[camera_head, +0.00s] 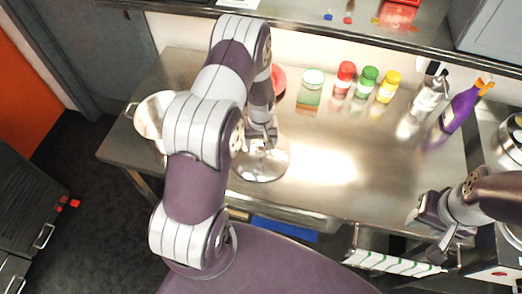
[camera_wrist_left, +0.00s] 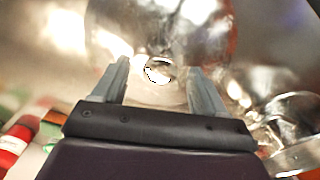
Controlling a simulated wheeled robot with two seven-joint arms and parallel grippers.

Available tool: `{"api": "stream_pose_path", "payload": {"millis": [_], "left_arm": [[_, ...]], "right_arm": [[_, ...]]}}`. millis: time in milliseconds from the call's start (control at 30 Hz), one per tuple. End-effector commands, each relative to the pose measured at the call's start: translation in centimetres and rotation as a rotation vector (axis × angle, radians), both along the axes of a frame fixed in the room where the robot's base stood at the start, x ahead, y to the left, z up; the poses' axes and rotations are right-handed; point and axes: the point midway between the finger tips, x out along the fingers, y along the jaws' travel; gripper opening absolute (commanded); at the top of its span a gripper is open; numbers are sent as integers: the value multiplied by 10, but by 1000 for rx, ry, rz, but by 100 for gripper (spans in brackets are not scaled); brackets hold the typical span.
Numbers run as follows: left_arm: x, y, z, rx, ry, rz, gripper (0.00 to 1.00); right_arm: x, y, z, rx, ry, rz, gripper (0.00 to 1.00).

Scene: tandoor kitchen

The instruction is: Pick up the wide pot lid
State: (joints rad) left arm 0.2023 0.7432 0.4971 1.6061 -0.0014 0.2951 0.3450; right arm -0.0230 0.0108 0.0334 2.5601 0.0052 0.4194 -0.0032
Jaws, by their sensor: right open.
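The wide pot lid (camera_head: 262,168) is a shiny, round metal lid lying on the steel counter. In the left wrist view the lid (camera_wrist_left: 190,25) fills the top middle, with its round knob (camera_wrist_left: 158,72) showing between my fingers. My left gripper (camera_head: 260,138) is over the lid, pointing down at it. In the left wrist view my left gripper (camera_wrist_left: 160,85) has its fingers apart on either side of the knob, with gaps visible; I cannot tell the remaining height. My right gripper (camera_head: 442,246) is open and empty, beyond the counter's front right edge.
A metal pot (camera_head: 150,118) stands at the counter's left, partly hidden by my left arm. A red item (camera_head: 279,80), red (camera_head: 345,75), green (camera_head: 366,78) and yellow (camera_head: 388,86) jars stand along the back. A purple bottle (camera_head: 461,108) is at the right. The counter's middle right is clear.

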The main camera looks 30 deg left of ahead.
Motion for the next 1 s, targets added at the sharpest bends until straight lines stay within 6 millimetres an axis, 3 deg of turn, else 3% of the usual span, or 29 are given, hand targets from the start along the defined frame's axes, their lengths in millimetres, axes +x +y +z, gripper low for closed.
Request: {"api": "stream_pose_path", "payload": {"millis": [33, 200, 233, 567, 800, 1000], "left_arm": [[0, 0, 0, 0, 0, 0, 59], [0, 0, 0, 0, 0, 0, 4], [0, 0, 0, 0, 0, 0, 0], [1, 0, 3, 1, -1, 0, 0], [2, 0, 35, 1, -8, 0, 0], [8, -43, 62, 0, -4, -6, 0]], "right_arm": [[0, 0, 0, 0, 0, 0, 43], [0, 0, 0, 0, 0, 0, 43], [0, 0, 0, 0, 0, 0, 43], [0, 0, -2, 0, 0, 0, 43], [0, 0, -21, 0, 0, 0, 43], [0, 0, -38, 0, 0, 0, 43]]}}
